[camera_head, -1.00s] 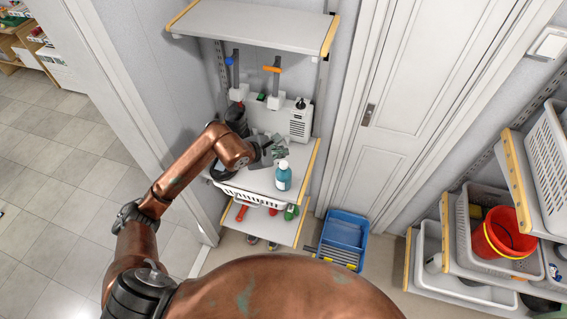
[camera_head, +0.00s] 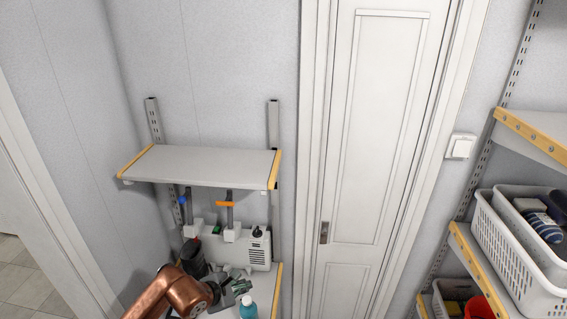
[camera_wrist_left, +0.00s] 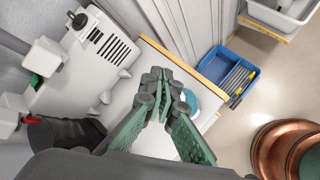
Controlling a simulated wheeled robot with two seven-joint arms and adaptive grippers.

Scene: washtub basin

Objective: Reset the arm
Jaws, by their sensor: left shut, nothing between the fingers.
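My left arm comes in from the bottom left in the head view, copper-coloured. My left gripper (camera_head: 236,287) is over the shelf beside the door, close to a blue bottle. In the left wrist view my left gripper (camera_wrist_left: 160,82) has its grey-green fingers together, with nothing between them. My right gripper is in neither view.
The blue bottle (camera_head: 248,308) stands on the lower shelf (camera_head: 276,285); a white dispenser (camera_head: 260,248) is behind it. An upper shelf (camera_head: 200,166) hangs above the arm. A blue crate (camera_wrist_left: 228,70) is on the floor. White baskets (camera_head: 520,245) are at right.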

